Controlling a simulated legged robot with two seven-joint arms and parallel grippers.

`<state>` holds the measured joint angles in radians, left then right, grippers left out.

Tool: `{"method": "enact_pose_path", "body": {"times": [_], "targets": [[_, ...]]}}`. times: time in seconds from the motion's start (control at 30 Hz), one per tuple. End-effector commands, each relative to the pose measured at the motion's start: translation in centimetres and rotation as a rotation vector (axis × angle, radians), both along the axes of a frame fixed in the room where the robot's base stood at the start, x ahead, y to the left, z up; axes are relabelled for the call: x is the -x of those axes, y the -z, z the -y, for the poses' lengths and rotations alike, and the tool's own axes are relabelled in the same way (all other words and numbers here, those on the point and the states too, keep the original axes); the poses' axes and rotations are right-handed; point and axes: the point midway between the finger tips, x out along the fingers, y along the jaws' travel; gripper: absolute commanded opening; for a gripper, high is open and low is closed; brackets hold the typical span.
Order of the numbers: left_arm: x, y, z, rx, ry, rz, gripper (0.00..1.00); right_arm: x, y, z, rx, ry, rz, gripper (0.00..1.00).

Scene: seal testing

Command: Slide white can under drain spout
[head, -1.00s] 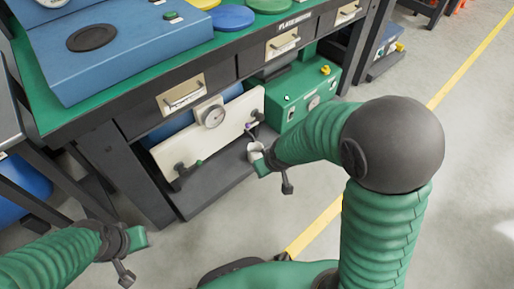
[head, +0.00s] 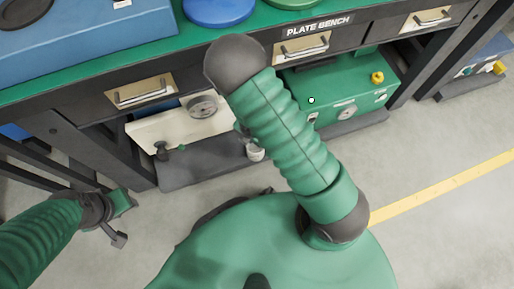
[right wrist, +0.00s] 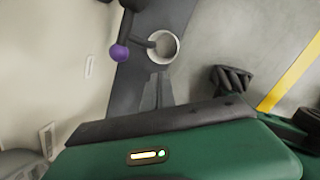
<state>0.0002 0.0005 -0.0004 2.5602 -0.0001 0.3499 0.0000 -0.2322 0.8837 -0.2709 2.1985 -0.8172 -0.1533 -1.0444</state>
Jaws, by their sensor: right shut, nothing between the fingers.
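The white can (head: 255,152) stands upright on the dark shelf under the bench, partly hidden by my right arm in the head view. Its open mouth shows in the right wrist view (right wrist: 168,58). A dark pipe with a purple knob (right wrist: 119,52) is left of it. A short dark spout (right wrist: 151,44) reaches over the can's left rim in that view; the height gap cannot be told. My right gripper (right wrist: 157,76) is shut and empty, its fingertips just below the can in the picture. My left gripper (head: 119,239) hangs over the floor, far from the can; its jaw state is unclear.
A green box with a yellow knob (head: 340,90) is to the right. The bench drawers (head: 140,92) overhang the shelf. The grey floor in front is clear.

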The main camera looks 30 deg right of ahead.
Motion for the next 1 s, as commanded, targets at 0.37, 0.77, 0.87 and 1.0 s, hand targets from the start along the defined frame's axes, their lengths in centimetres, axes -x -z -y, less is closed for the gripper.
{"method": "enact_pose_path", "body": {"times": [0.37, 0.77, 0.87, 1.0], "targets": [[0.0, 2.2, 0.0, 0.0, 0.0, 0.001, 0.36, 6.1, 13.2, 0.5, -0.001, -0.887, -0.207, 0.0], [0.0, 8.6, 0.0, 0.0, 0.001, 0.001, 0.36, 6.2, 21.8, 0.5, 0.0, -0.882, -0.207, 0.0], [0.1, 9.5, 0.0, 0.0, 0.001, 0.0, 0.36, 5.5, 22.9, 0.6, -0.001, -0.881, -0.202, 0.0], [0.0, 10.1, 0.0, 0.0, 0.001, 0.001, 0.36, 3.5, 22.4, 1.2, 0.0, -0.883, -0.202, 0.0]]}}
